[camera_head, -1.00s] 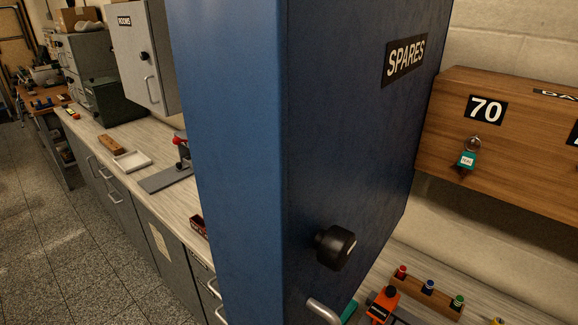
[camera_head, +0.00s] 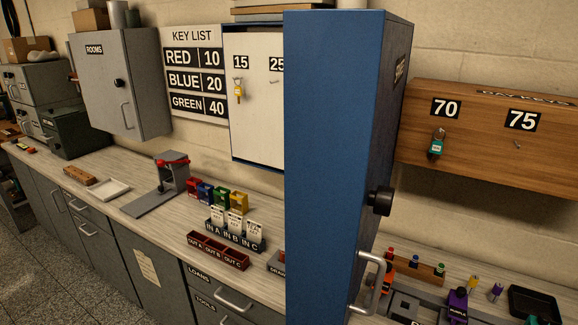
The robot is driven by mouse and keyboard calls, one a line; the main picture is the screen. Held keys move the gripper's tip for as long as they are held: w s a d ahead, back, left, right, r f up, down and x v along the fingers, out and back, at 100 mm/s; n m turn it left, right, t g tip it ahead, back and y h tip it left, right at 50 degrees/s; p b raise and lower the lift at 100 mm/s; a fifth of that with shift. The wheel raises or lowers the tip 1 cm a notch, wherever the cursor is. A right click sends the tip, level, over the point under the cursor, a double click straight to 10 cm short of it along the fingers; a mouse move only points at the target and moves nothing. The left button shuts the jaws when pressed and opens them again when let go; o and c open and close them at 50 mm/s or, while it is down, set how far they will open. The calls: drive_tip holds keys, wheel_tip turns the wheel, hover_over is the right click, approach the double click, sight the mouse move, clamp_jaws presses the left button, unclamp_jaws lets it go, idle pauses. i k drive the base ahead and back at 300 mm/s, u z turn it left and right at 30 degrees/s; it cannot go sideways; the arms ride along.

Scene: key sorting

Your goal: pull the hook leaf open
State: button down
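A white hook panel (camera_head: 252,125), probably the hook leaf, shows behind the blue SPARES door (camera_head: 335,150). It bears the numbers 15 and 25, and a yellow-tagged key (camera_head: 239,92) hangs below 15. The door's outer face carries a black knob (camera_head: 380,201) and a metal handle (camera_head: 369,284). I cannot see a pull on the hook panel. My gripper is not in view.
A grey ROOMS cabinet (camera_head: 120,85) and a KEY LIST board (camera_head: 195,75) are at left. A wooden key board (camera_head: 480,150) is at right. The counter (camera_head: 160,225) holds small bins, a red tray (camera_head: 218,250) and colored keys. Floor shows at lower left.

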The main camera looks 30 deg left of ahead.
sight(256, 125)
drive_tip(key=u, duration=1.2)
drive_tip(key=i, duration=0.35)
drive_tip(key=u, duration=0.3)
drive_tip(key=k, duration=0.8)
drive_tip(key=u, duration=1)
drive_tip(key=i, duration=1.05)
drive_tip(key=z, duration=0.65)
drive_tip(key=i, duration=0.3)
drive_tip(key=z, duration=0.35)
